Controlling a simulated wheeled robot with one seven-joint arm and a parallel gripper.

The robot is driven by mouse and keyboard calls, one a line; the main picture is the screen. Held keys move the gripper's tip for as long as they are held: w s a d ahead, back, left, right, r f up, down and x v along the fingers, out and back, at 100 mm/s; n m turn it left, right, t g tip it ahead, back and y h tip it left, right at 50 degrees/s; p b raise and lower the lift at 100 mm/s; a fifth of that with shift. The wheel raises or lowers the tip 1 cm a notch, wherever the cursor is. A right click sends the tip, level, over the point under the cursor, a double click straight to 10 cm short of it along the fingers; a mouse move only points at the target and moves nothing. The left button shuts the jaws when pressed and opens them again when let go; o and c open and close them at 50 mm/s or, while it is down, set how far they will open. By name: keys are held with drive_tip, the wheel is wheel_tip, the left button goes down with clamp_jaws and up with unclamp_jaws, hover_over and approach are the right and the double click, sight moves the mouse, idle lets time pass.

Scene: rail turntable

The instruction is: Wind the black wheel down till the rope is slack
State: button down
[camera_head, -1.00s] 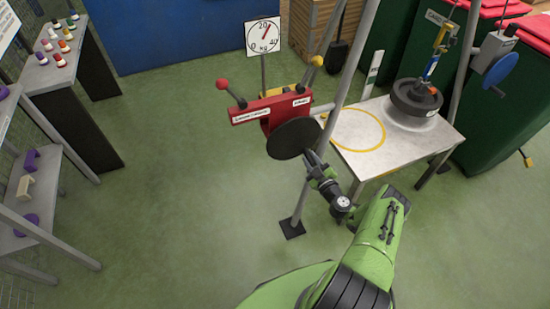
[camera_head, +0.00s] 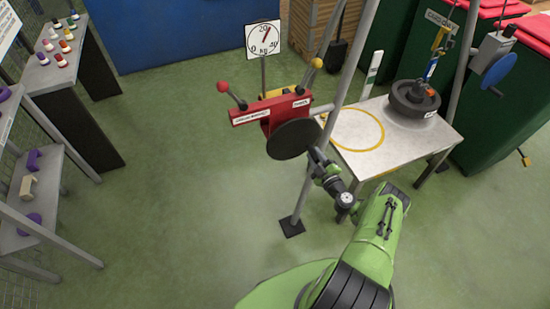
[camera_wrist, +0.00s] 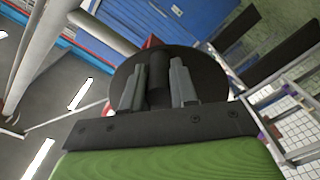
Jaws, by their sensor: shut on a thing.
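The black wheel (camera_head: 294,139) is a dark disc on the front of a red winch housing (camera_head: 272,112) by a grey post. My gripper (camera_head: 314,155) is at the wheel's right side. In the wrist view my gripper (camera_wrist: 159,90) is shut on the wheel's black handle (camera_wrist: 159,78), with the wheel (camera_wrist: 126,78) behind it. A dark round weight (camera_head: 412,100) sits on the table, with a blue and yellow hook assembly (camera_head: 434,62) above it. Whether the rope is taut or slack is too small to tell.
The pale table (camera_head: 375,160) has a yellow ring marked on it. A dial (camera_head: 263,40) in kg stands behind the winch, its needle near 20. A blue wheel (camera_head: 499,71) is at right. Levers with red and yellow knobs rise from the housing. Green floor at left is clear.

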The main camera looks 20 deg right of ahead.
drive_tip(key=shift+d+r+n+p, duration=0.6)
drive_tip(key=shift+r+n, duration=0.2)
drive_tip(key=shift+n, duration=0.1)
drive_tip(key=shift+d+r+n+p, duration=0.2)
drive_tip(key=shift+r+n+p, duration=0.3)
drive_tip(key=shift+n, duration=0.1)
drive_tip(key=shift+d+r+n+p, duration=0.15)
drive_tip(key=shift+r+n+p, duration=0.2)
drive_tip(key=shift+n+p, duration=0.2)
drive_tip(key=shift+w, duration=0.1)
drive_tip(key=c, duration=0.7)
unclamp_jaws()
drive_tip(key=shift+f, duration=0.1)
drive_tip(key=shift+s, duration=0.2)
